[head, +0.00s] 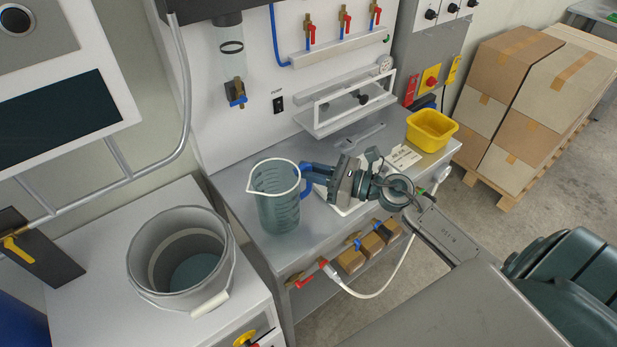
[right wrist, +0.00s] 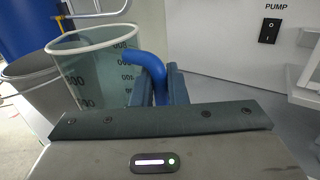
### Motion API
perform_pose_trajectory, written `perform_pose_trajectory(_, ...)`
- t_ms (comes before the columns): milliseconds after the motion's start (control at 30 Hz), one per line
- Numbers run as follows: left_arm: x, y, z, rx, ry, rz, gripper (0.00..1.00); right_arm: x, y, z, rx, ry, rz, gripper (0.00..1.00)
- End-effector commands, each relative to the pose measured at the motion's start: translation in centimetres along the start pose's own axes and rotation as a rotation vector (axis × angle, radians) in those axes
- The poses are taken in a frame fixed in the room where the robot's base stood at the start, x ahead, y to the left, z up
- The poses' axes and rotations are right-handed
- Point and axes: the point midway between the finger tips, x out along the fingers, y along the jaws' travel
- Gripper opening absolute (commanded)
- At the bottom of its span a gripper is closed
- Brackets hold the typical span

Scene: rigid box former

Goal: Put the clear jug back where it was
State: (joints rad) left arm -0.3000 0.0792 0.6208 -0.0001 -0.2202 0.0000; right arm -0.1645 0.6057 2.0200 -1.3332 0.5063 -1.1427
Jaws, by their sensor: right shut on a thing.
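The clear jug (head: 277,205) is upright at the left end of the grey metal bench, with a white rim, volume marks and a blue handle on its right side. My right gripper (head: 308,180) is shut on that handle. In the right wrist view the blue handle (right wrist: 148,70) sits between the two fingers (right wrist: 160,88), and the jug (right wrist: 98,68) stands beyond it, to the left. I cannot tell whether its base touches the bench. My left gripper is not in view.
A grey bucket (head: 181,255) stands on the white cabinet at left. On the bench (head: 240,187) are a yellow tub (head: 431,130) and a wrench-like tool (head: 360,136). Valves and a white hose (head: 375,294) line its front. Stacked cartons (head: 520,95) stand at right.

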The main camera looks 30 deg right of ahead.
Motion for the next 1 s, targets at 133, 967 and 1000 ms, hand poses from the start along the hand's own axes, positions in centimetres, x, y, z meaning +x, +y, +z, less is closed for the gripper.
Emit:
perform_pose_trajectory(133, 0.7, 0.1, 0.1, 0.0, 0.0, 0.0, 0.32, 0.6, -0.6, -0.9, 0.001, -0.001, 0.0, 0.0)
perform_pose_trajectory(967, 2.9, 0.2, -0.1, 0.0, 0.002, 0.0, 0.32, 0.5, -0.6, -3.8, 0.0, 0.0, 0.0, 0.35)
perform_pose_trajectory(1000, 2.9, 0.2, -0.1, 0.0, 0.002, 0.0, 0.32, 0.5, -0.6, -3.8, 0.0, 0.0, 0.0, 0.35)
